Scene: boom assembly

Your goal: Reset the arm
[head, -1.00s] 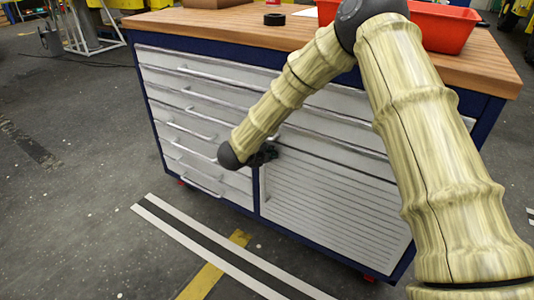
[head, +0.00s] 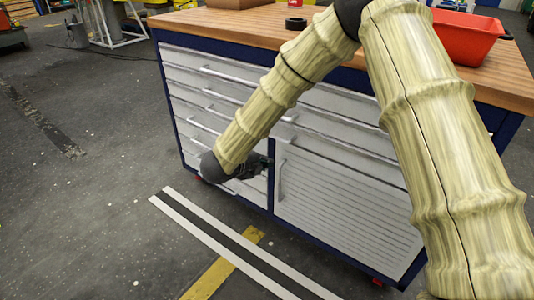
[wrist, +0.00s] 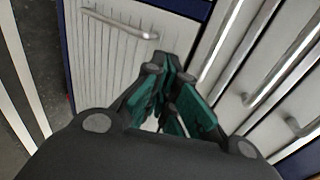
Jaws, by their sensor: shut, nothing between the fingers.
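My arm reaches across the head view in front of the workbench cabinet (head: 340,215). My gripper (head: 262,165) is small and dark in the head view, in front of the cabinet between the drawer column and the ribbed door. In the wrist view my gripper (wrist: 172,95) shows its green-padded fingers shut with nothing held. In that view the fingertips point toward the cabinet front, with the door handle (wrist: 120,24) to their upper left. I cannot tell the exact gap between the fingers and the cabinet.
The wooden worktop (head: 225,22) carries a red bin (head: 465,38), a black ring (head: 296,23) and a cardboard box at the back. Drawer handles (head: 222,98) stick out near my arm. White and yellow floor lines cross the front. The floor to the left is open.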

